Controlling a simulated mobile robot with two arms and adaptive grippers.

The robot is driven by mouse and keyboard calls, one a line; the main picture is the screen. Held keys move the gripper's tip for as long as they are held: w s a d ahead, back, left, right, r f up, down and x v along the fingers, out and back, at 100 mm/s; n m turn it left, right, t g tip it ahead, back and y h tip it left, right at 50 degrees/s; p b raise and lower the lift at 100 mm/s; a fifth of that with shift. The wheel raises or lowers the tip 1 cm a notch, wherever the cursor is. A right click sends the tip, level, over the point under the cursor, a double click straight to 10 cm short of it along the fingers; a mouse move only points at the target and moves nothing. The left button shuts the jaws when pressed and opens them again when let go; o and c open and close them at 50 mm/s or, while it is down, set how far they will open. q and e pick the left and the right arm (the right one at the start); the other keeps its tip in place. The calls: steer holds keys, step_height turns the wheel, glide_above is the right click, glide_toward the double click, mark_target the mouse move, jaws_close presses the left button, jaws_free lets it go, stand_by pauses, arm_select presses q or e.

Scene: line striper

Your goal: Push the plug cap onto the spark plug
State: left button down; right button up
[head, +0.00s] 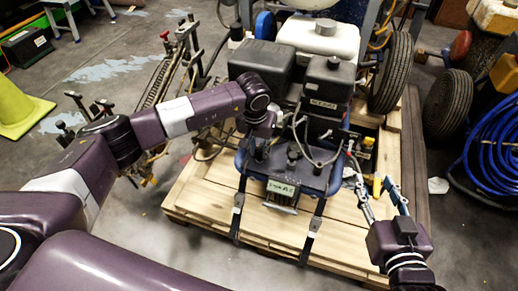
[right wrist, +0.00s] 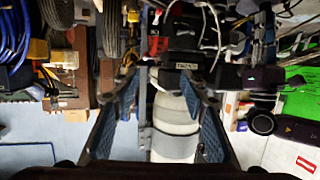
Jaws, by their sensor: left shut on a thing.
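The line striper's engine (head: 325,90) stands on a wooden pallet (head: 200,190), with a dark cable looping down its front. My left gripper (head: 259,148) is low at the engine's left side, beside the dark front housing. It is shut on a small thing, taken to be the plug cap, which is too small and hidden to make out. The spark plug cannot be told apart from the dark engine parts. My right gripper (head: 379,183) is open and empty at the pallet's right edge. Its spread fingers also show in the right wrist view (right wrist: 168,100).
Black straps (head: 312,228) hang over the pallet's front. A black tyre (head: 391,75) and a coiled blue hose (head: 492,150) are on the right. A metal frame with hoses (head: 165,85) stands left of the engine. The floor in front is partly clear.

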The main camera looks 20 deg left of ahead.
arm_select(q)
steer(key=shift+r, duration=0.25)
arm_select(e)
steer(key=shift+s+d+f, duration=0.1)
steer(key=shift+f, duration=0.05)
steer(key=shift+s+f+g, duration=0.1)
steer(key=shift+f+g, duration=0.2)
arm_select(q)
steer(key=shift+s+r, duration=0.1)
steer(key=shift+r, duration=0.1)
arm_select(e)
steer(key=shift+s+d+f, duration=0.15)
steer(key=shift+s+f, duration=0.15)
steer(key=shift+f, duration=0.15)
steer(key=shift+s+f+g, duration=0.1)
steer(key=shift+f+g, duration=0.15)
steer(key=shift+g, duration=0.05)
arm_select(q)
steer(key=shift+r+p, duration=0.2)
steer(key=shift+p, duration=0.1)
arm_select(e)
steer(key=shift+s+d+f, duration=0.15)
steer(key=shift+s+f, duration=0.05)
steer(key=shift+f, duration=0.1)
